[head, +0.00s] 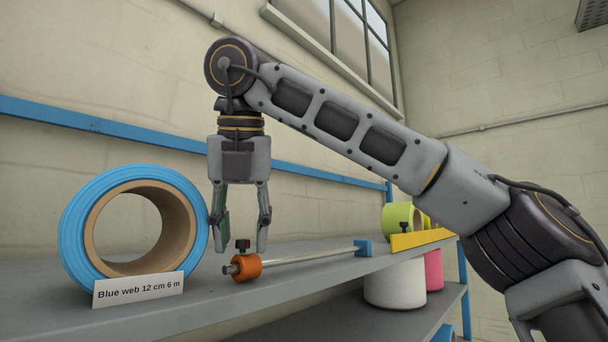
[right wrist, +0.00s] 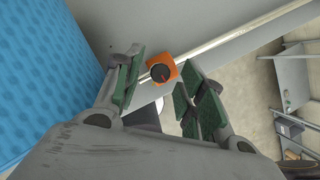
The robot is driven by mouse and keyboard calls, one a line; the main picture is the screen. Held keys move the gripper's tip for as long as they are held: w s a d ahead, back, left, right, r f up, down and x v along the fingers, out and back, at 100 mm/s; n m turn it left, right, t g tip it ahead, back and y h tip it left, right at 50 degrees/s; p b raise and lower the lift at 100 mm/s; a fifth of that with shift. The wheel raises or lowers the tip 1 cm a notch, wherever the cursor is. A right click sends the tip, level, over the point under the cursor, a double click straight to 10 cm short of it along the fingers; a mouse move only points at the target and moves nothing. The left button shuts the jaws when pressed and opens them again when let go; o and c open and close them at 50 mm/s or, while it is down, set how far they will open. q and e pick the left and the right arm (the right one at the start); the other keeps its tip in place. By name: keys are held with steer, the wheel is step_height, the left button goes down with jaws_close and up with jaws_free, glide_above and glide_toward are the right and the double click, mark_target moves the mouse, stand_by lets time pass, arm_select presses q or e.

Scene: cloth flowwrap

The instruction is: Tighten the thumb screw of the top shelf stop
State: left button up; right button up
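The shelf stop is an orange collar (head: 247,268) on a silver rod (head: 310,256) along the top shelf's front edge. Its thumb screw (head: 243,245) is a dark knob standing upright on the collar. My right gripper (head: 241,250) points straight down over it, fingers open, one on each side of the knob in the head view. In the right wrist view, the knob (right wrist: 159,73) with a red mark and the orange collar (right wrist: 170,66) show between the green-padded fingertips, with gaps on both sides. No contact is visible. My left gripper is not in view.
A blue web roll (head: 78,223) stands close left of the gripper, behind a label card (head: 138,289). A blue block (head: 363,248) sits at the rod's far end. Yellow-green (head: 397,219), white (head: 394,286) and pink (head: 434,270) rolls are to the right.

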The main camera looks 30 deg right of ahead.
stand_by(0.3)
steer(key=shift+d+f+n+y+b, duration=0.15)
steer(key=shift+n+y+b, duration=0.35)
steer(key=shift+n+b, duration=0.9)
steer(key=shift+d+n+y+b, duration=0.2)
steer(key=shift+n+y+b, duration=0.75)
steer(key=shift+n, duration=1.15)
steer(key=shift+d+n+y, duration=0.15)
steer(key=shift+n+y, duration=0.4)
steer(key=shift+n, duration=1.25)
steer(key=shift+w+d+r+n+g+y, duration=0.1)
steer(key=shift+n+g+y, duration=0.25)
steer(key=shift+n, duration=0.95)
steer(key=shift+w+r+n+g+y, duration=0.1)
steer(key=shift+n+g+y, duration=0.25)
steer(key=shift+n, duration=0.95)
steer(key=p+v, duration=0.5)
steer(key=v, duration=0.6)
steer(key=shift+r, duration=0.2)
steer(key=shift+r, duration=0.2)
